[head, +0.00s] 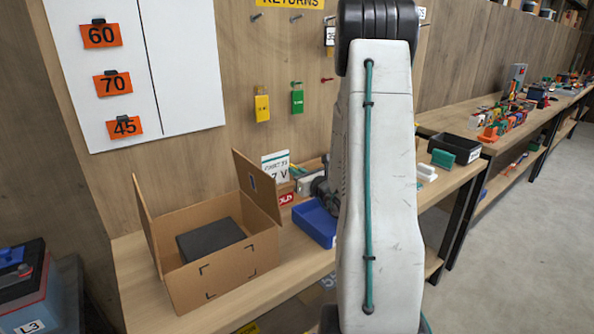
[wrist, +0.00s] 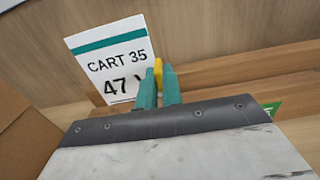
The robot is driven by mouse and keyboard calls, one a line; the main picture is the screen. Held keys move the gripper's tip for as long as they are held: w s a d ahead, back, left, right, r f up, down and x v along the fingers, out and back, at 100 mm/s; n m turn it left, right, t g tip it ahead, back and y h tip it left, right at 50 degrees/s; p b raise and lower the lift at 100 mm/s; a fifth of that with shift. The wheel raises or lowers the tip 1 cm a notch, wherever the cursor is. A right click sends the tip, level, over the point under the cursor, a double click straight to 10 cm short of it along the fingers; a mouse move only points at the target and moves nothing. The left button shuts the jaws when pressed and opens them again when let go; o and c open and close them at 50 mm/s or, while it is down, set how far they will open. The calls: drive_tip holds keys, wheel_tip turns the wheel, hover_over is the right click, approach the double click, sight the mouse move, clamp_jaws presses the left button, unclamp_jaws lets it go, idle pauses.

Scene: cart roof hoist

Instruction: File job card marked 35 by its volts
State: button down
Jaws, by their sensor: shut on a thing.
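The job card (head: 275,166) is white with a teal stripe and stands upright beyond the cardboard box's right flap. In the wrist view the card (wrist: 106,58) reads CART 35 and 47, with the last letter partly covered by a finger; the head view shows 7 V. A yellow piece shows between the fingertips.
An open cardboard box (head: 235,278) holding a dark block stands on the bench below the board. A blue tray (head: 312,224) lies to its right. Yellow (head: 262,107) and green (head: 297,101) padlocks hang on the wall. A black bin (head: 456,150) stands farther right.

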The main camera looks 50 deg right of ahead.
drive_tip(key=shift+f, duration=0.1)
drive_tip(key=c, duration=1)
unclamp_jaws()
drive_tip(key=v, duration=0.7)
drive_tip(key=v, duration=0.7)
drive_tip(key=shift+s, duration=0.4)
drive_tip(key=shift+a, duration=0.1)
